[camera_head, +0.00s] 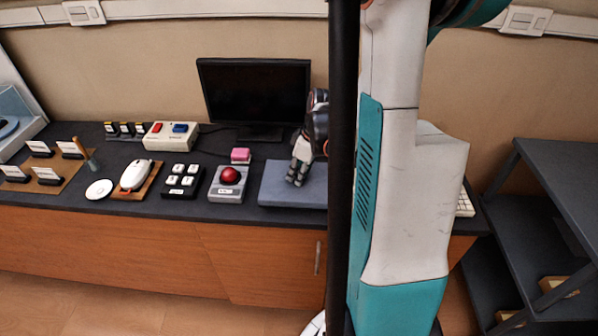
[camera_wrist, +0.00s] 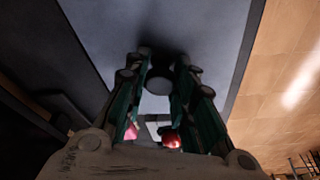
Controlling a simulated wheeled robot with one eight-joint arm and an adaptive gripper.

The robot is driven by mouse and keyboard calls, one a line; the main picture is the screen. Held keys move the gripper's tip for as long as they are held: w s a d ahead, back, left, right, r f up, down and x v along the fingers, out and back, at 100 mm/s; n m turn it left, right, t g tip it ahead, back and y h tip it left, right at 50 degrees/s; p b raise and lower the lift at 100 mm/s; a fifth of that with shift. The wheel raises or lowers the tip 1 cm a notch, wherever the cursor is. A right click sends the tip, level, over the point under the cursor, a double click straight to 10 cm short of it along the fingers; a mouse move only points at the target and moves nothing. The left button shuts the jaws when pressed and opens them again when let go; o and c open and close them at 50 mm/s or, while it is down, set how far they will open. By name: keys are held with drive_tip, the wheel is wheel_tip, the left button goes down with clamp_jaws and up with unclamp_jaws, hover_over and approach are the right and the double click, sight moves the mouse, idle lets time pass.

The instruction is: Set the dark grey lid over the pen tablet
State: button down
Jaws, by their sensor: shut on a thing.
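The dark grey lid (camera_head: 275,192) is a flat blue-grey slab at the desk's front edge, right of the red trackball. My gripper (camera_head: 296,177) points down onto it. In the wrist view the lid (camera_wrist: 200,25) fills the upper middle, and its round dark knob (camera_wrist: 158,84) sits between the two fingers. My gripper (camera_wrist: 159,72) is shut on this knob. The lid looks level and low over the desk; I cannot tell whether it touches it. I do not see the pen tablet; the area under the lid is hidden. My arm column hides the lid's right end.
The red trackball (camera_head: 230,177) and a pink block (camera_head: 240,155) stand close left of the lid. A monitor (camera_head: 256,93) stands behind. A black keypad (camera_head: 183,181) and white mouse (camera_head: 135,175) lie further left. A white keyboard (camera_head: 465,204) shows partly at right. Dark shelves (camera_head: 530,240) stand beyond.

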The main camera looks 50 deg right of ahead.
drive_tip(key=shift+f+b, duration=0.85)
drive_tip(key=shift+f, duration=0.15)
idle(0.6)
drive_tip(key=c, duration=1.3)
unclamp_jaws()
drive_tip(key=o, duration=0.5)
drive_tip(key=shift+r, duration=0.2)
drive_tip(key=shift+r+p, duration=2.7)
drive_tip(key=shift+r, duration=0.7)
